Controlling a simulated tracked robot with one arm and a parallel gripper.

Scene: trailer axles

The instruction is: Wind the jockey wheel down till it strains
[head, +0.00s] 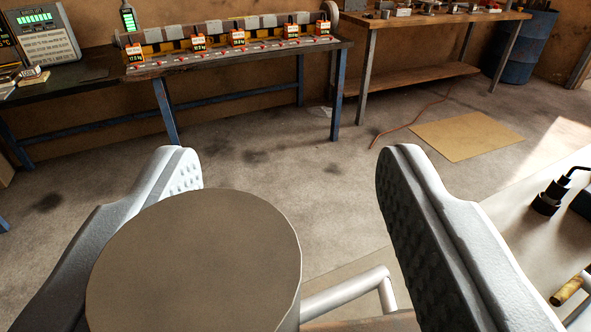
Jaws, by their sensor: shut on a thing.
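My gripper (290,165) spans the lower half of the head view, with one pale, dimpled jaw on each side. A large grey-brown round-topped knob (195,250) stands between the jaws, and my gripper is shut on it. The knob overlaps the left jaw, while floor shows between it and the upper part of the right jaw. Where the jaws touch it is hidden. A pale bent metal rod (345,292) runs right from behind the knob and turns down, which looks like part of the crank. The jockey wheel itself cannot be made out.
A blue-legged bench (235,57) with several orange-tagged weights stands at the back, beside a wooden workbench (425,68). A display board (42,38) is at far left. A tan mat (467,136) and red cord (410,124) lie on open floor. A pale surface with black fittings (548,200) is at right.

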